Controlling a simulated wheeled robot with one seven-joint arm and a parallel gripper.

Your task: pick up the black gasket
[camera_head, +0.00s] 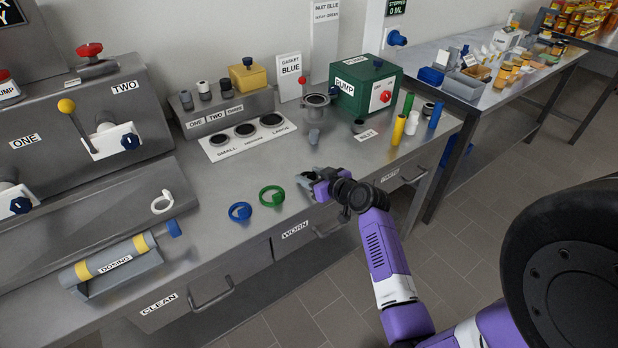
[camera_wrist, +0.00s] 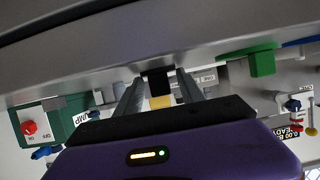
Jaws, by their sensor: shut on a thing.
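My gripper (camera_head: 309,182) is low over the front of the steel bench, to the right of the green gasket. In the wrist view, a black block-like part, the tab of the black gasket (camera_wrist: 157,80), sits between my two fingers, which are shut on it. The rest of the black gasket is hard to make out in the head view, where my gripper covers it. I cannot tell whether it still touches the bench.
A green gasket (camera_head: 272,195), a blue gasket (camera_head: 240,211) and a white ring (camera_head: 162,202) lie to the left. The green pump box (camera_head: 365,86) and several coloured cylinders, including a yellow one (camera_head: 398,131), stand behind. The bench's front edge is close.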

